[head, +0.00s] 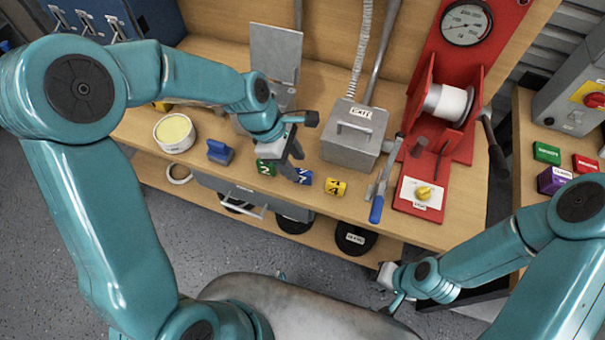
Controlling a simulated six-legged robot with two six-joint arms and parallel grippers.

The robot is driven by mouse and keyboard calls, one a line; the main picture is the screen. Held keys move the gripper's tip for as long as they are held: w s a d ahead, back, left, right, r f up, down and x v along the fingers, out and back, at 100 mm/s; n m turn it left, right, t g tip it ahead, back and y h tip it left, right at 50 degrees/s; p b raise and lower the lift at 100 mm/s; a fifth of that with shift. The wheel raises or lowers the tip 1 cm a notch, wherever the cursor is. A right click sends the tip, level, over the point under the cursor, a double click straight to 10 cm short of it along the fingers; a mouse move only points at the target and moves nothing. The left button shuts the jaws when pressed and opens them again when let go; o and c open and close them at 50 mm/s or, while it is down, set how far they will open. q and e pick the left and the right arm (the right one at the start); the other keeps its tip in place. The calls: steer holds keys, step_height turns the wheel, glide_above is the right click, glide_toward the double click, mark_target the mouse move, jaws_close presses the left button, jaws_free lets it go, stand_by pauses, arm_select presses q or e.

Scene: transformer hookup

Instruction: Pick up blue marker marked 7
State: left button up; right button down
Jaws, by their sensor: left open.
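A small blue marker (304,176) with a white mark lies on the wooden bench near its front edge; the mark is too small to read surely. It lies between a green marker (265,167) on its left and a yellow marker (336,187) on its right. My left gripper (294,166) is open, pointing down close to the blue marker's left side and partly covering it. Whether a finger touches it, I cannot tell. My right gripper (388,276) is low in front of the bench, away from the markers; its jaws are too small to read.
A grey lidded box (352,136) stands behind the markers. A blue block (219,152) and a round tin (174,133) are to the left.

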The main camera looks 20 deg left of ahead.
mark_target(301, 171)
arm_select(q)
steer(key=x, duration=0.4)
steer(key=shift+d, duration=0.25)
steer(key=shift+d+f, duration=0.1)
steer(key=shift+f, duration=0.35)
steer(key=shift+s, duration=0.1)
jaws_close()
steer(key=shift+r, duration=0.15)
